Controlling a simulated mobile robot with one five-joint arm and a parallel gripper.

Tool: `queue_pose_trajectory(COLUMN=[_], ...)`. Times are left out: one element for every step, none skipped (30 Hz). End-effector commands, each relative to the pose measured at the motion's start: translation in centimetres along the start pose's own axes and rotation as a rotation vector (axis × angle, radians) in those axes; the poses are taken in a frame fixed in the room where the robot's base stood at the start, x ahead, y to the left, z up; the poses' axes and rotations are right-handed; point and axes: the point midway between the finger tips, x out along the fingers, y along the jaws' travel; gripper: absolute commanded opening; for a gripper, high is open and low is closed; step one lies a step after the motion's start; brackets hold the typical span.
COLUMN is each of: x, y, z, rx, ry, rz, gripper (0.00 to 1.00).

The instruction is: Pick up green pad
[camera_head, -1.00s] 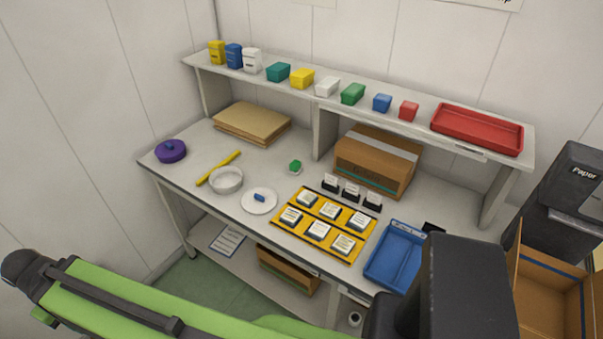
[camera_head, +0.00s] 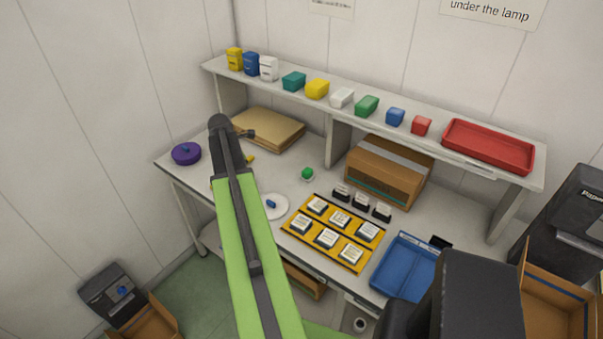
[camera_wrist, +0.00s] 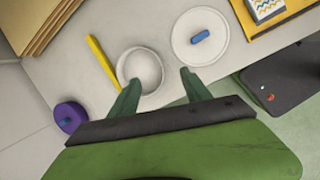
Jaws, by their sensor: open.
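A small green item (camera_head: 307,173), which may be the green pad, sits on the bench in front of the cardboard box, left of the yellow board. It is too small to make out in detail. A green box (camera_head: 367,106) and a teal box (camera_head: 294,81) stand on the upper shelf. My gripper (camera_wrist: 160,77) is open and empty, above the front left of the bench. In the wrist view its fingers point at the white bowl (camera_wrist: 141,66). No green item other than my own gripper shows in the wrist view.
A white plate (camera_head: 281,208) holds a blue piece (camera_head: 271,204). A yellow board (camera_head: 317,249) carries several labelled blocks. Nearby are a purple round item (camera_head: 186,153), a brown stack (camera_head: 270,129), a cardboard box (camera_head: 388,172) and a blue tray (camera_head: 403,266). The bench around the green item is clear.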

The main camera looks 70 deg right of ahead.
Motion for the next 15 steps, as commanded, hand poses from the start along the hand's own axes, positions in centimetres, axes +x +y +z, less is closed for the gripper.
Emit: queue_pose_trajectory(x=[0.6,1.0,1.5,1.8,2.0,2.2,2.3,2.4,2.5,2.5,2.6,2.6,2.7,2.8,3.0], y=[-0.1,-0.6,-1.4,-1.9,-2.5,-3.1,-3.5,-3.8,-4.2,-4.3,-4.4,-4.4,-4.4,-4.4,-4.5], z=[6.2,9.1,12.6,14.8,16.6,18.6,19.7,20.6,21.3,21.6,21.8,21.8,21.8,21.7,21.7], rx=[-0.065,-0.114,-0.172,-0.210,-0.243,-0.281,-0.303,-0.321,-0.338,-0.347,-0.352,-0.356,-0.357,-0.357,-0.357], ry=[-0.030,-0.047,-0.067,-0.078,-0.088,-0.099,-0.106,-0.110,-0.114,-0.116,-0.117,-0.117,-0.117,-0.117,-0.117], rz=[-0.008,-0.014,-0.022,-0.029,-0.035,-0.043,-0.048,-0.052,-0.056,-0.058,-0.059,-0.059,-0.059,-0.059,-0.059], gripper=[0.56,0.56,0.56,0.56,0.56,0.56,0.56,0.56,0.56,0.56,0.56,0.56,0.56,0.56,0.56])
